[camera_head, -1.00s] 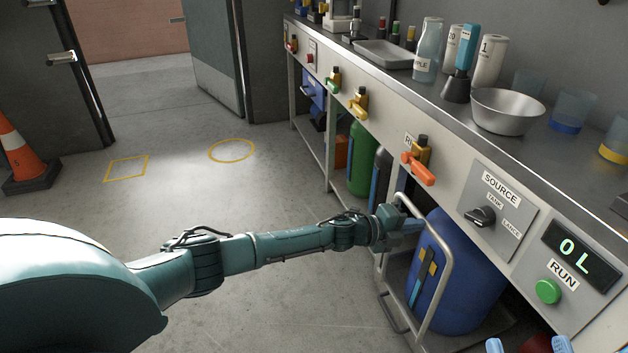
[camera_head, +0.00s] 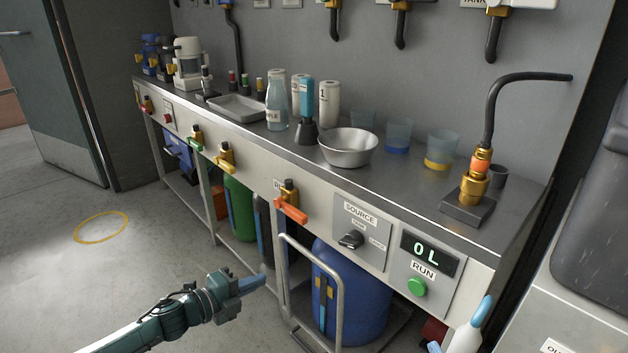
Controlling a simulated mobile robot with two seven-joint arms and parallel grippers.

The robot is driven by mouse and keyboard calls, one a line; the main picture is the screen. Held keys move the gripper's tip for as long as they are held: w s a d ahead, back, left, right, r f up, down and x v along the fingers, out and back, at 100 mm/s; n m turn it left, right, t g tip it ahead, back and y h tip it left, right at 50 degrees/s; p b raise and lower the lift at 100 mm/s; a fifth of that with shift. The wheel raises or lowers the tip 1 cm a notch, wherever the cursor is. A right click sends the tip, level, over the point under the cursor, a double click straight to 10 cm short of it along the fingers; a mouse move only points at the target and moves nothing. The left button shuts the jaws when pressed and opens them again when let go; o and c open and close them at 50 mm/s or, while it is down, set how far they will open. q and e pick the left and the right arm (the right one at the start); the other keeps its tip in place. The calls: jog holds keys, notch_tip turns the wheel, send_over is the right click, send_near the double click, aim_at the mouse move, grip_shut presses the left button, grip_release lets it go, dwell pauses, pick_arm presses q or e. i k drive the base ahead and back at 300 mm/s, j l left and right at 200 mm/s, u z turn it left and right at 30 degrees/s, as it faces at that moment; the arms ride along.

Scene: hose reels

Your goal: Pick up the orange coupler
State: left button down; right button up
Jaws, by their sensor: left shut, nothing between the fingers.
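The orange coupler (camera_head: 481,160) sits upright on top of a brass fitting (camera_head: 473,188) at the right end of the counter. A black hose (camera_head: 492,112) rises from it and bends right. The fitting stands on a dark square base (camera_head: 467,208). My left gripper (camera_head: 252,284) is shut and empty, low in front of the bench, well left of and below the coupler. My right gripper does not show.
The counter (camera_head: 400,186) carries a metal bowl (camera_head: 348,148), cups with blue and yellow bands, bottles and a tray (camera_head: 237,108). A blue barrel (camera_head: 352,300) on a railed cart (camera_head: 339,300) stands below. Open floor lies left.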

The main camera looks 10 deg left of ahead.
aim_at(481, 160)
jog(key=j, duration=1.5)
jog(key=k, duration=0.05)
